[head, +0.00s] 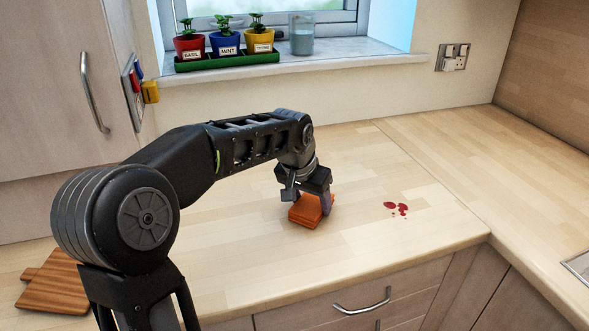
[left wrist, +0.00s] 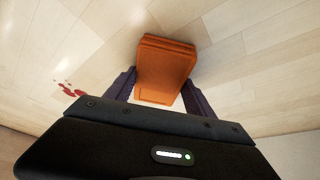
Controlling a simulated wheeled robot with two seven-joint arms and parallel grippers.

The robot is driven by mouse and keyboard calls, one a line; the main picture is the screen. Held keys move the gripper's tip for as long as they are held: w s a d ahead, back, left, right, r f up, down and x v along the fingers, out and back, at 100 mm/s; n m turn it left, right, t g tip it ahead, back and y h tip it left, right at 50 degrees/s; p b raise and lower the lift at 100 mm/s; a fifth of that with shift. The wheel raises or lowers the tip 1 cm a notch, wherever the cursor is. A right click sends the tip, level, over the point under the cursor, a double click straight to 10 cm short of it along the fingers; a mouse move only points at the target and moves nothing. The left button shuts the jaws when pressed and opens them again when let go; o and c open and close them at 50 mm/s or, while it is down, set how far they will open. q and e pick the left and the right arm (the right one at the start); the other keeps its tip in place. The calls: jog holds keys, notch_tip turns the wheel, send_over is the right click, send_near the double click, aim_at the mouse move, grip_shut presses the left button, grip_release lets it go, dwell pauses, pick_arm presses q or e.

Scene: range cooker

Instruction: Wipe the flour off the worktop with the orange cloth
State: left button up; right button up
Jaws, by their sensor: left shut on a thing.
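The orange cloth (head: 304,213) is a folded pad on the pale wooden worktop (head: 240,248). My left gripper (head: 312,200) is shut on it from above, and the cloth appears to rest on the surface. In the left wrist view the cloth (left wrist: 166,66) sits between the two fingers. Several red spots (head: 402,209) lie on the worktop to the right of the cloth, apart from it. They also show in the left wrist view (left wrist: 70,90). I see no white flour. My right gripper is not in view.
A wooden board (head: 55,285) lies at the left. Potted herbs in a green tray (head: 240,60) and a glass jar (head: 302,40) stand on the windowsill. The worktop's front edge runs above the drawers (head: 350,300). The worktop around the spots is clear.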

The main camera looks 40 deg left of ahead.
pick_arm(q)
jog(key=r, duration=0.1)
jog(key=r+p, duration=0.1)
jog(key=r, duration=0.2)
jog(key=shift+s+d+r+p, duration=0.2)
jog(key=shift+d+p, duration=0.1)
jog(key=shift+p, duration=0.1)
jog(key=shift+w+a+r+p, duration=0.1)
jog(key=shift+a+r+p, duration=0.05)
jog(key=shift+r+p, duration=1.45)
jog(key=shift+r, duration=0.3)
